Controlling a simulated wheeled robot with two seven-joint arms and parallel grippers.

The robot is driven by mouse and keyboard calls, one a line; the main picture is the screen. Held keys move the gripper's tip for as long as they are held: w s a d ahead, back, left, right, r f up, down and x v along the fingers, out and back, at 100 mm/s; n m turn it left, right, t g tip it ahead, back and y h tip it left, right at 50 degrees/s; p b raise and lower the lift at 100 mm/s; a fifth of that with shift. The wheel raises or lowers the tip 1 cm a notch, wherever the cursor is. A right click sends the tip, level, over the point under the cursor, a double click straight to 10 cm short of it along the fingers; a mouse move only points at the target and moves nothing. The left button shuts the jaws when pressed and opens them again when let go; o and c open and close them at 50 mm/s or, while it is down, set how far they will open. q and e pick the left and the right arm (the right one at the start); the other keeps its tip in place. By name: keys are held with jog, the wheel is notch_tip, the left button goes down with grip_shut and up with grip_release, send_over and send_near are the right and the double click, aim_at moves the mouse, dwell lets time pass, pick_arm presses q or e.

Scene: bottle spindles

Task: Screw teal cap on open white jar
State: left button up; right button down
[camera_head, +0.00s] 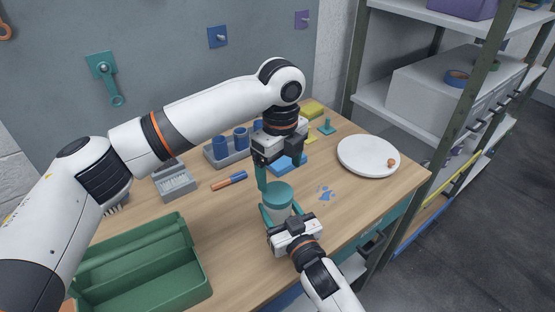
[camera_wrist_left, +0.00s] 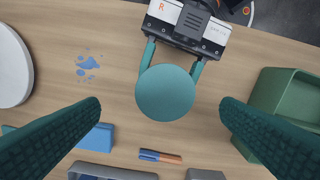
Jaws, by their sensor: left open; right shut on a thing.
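The white jar (camera_head: 277,213) stands upright on the wooden table. The round teal cap (camera_head: 278,194) is on its top and looks level; I cannot tell how tight it is. In the left wrist view the cap (camera_wrist_left: 165,92) hides the jar beneath it. My right gripper (camera_head: 282,214) is shut on the jar from the front, with a teal finger on each side; its body also shows in the left wrist view (camera_wrist_left: 187,27). My left gripper (camera_wrist_left: 160,103) is open above the cap, pointing down, with its fingers wide apart on either side, clear of it.
A green bin (camera_head: 146,262) stands at the front left. A blue and orange marker (camera_head: 229,181), a grey tray with blue cups (camera_head: 215,160) and a blue block (camera_head: 288,166) lie behind the jar. A round white board (camera_head: 367,155) is at right. Blue splotches (camera_head: 325,193) mark clear tabletop.

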pick_arm(q)
jog(key=n, duration=0.6)
jog(key=shift+r+n, duration=0.2)
jog(key=shift+n, duration=0.2)
jog(key=n, duration=0.4)
jog(key=shift+r, duration=0.1)
jog(key=n, duration=0.4)
jog(key=shift+a+r, duration=0.1)
jog(key=shift+r, duration=0.05)
jog(key=n, duration=0.4)
jog(key=shift+r+n, duration=0.1)
jog(key=shift+n, duration=0.2)
jog(key=n, duration=0.6)
jog(key=shift+s+r, duration=0.1)
jog(key=shift+r, duration=0.1)
jog(key=n, duration=0.4)
jog(key=shift+a+r, duration=0.1)
jog(key=n, duration=0.4)
jog(key=shift+r, duration=0.1)
jog(key=n, duration=0.5)
jog(key=shift+r, duration=0.15)
